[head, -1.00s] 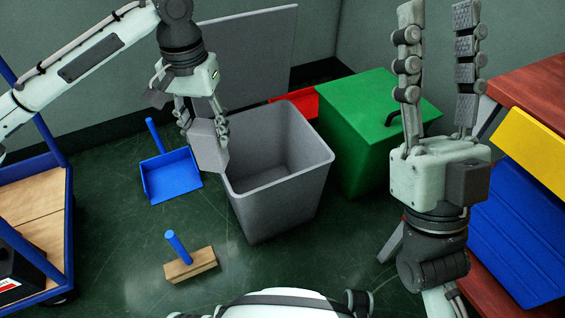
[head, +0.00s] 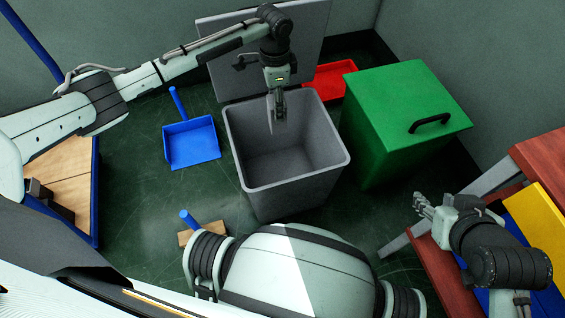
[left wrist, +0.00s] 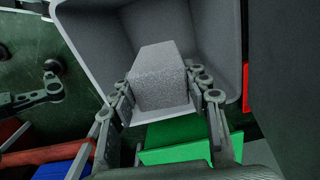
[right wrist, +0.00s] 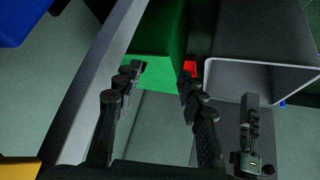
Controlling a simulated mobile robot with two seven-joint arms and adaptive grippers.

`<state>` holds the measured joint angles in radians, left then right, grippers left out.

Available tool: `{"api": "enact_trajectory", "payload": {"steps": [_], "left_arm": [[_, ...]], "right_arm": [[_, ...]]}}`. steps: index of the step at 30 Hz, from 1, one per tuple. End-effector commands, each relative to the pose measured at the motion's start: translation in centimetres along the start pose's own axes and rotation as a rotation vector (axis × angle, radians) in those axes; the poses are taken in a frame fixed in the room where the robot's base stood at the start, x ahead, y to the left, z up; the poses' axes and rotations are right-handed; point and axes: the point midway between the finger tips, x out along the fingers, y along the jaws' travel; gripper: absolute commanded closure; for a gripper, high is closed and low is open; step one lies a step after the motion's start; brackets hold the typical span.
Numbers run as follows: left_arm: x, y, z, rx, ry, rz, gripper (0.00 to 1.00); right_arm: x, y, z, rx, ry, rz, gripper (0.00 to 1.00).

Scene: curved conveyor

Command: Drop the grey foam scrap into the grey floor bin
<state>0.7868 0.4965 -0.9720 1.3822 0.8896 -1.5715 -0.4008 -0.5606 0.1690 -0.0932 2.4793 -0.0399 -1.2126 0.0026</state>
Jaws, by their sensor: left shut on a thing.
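The grey foam scrap (left wrist: 160,75) is a rough grey block between the fingers of my left gripper (head: 279,108), which is shut on it. In the head view the gripper points down over the opening of the grey floor bin (head: 298,195), at about rim height near the back wall. The bin's inner walls (left wrist: 90,35) show behind the scrap in the left wrist view. The inside of the bin that shows looks empty. My right gripper (head: 421,207) is open and empty near the red-brown table; its spread fingers show in the right wrist view (right wrist: 158,75).
A grey panel with a black handle (head: 222,78) stands behind the grey bin. A closed green bin (head: 385,145) stands to its right and a red dustpan (head: 330,78) behind. A blue dustpan (head: 195,145) lies left, a wooden brush (head: 188,238) in front. The red-brown table (head: 540,155) is at right.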

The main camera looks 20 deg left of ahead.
Motion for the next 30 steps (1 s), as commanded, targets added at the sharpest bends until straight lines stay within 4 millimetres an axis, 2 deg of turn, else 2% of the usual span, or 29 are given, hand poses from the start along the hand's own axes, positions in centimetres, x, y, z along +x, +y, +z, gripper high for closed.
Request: {"api": "enact_trajectory", "payload": {"steps": [3,6,11,21,30], "left_arm": [[0.8,0.0,0.1,0.071,-0.003,0.001,0.65],[1.3,-0.1,0.1,0.100,-0.004,-0.002,0.65],[1.7,-0.1,0.2,0.114,-0.004,-0.003,0.65],[2.5,-0.1,0.2,0.112,-0.004,-0.003,0.65],[3.2,-0.1,0.2,0.112,-0.004,-0.002,0.65]], "right_arm": [[-0.8,1.4,1.8,-0.008,-0.088,0.030,0.60],[-1.0,1.9,2.6,-0.010,-0.122,0.043,0.60],[-0.9,1.8,2.4,-0.012,-0.108,0.041,0.60],[-0.2,-0.4,-1.9,-0.017,0.089,-0.006,0.60],[-0.6,-2.6,-6.1,-0.014,0.283,-0.052,0.60]]}}
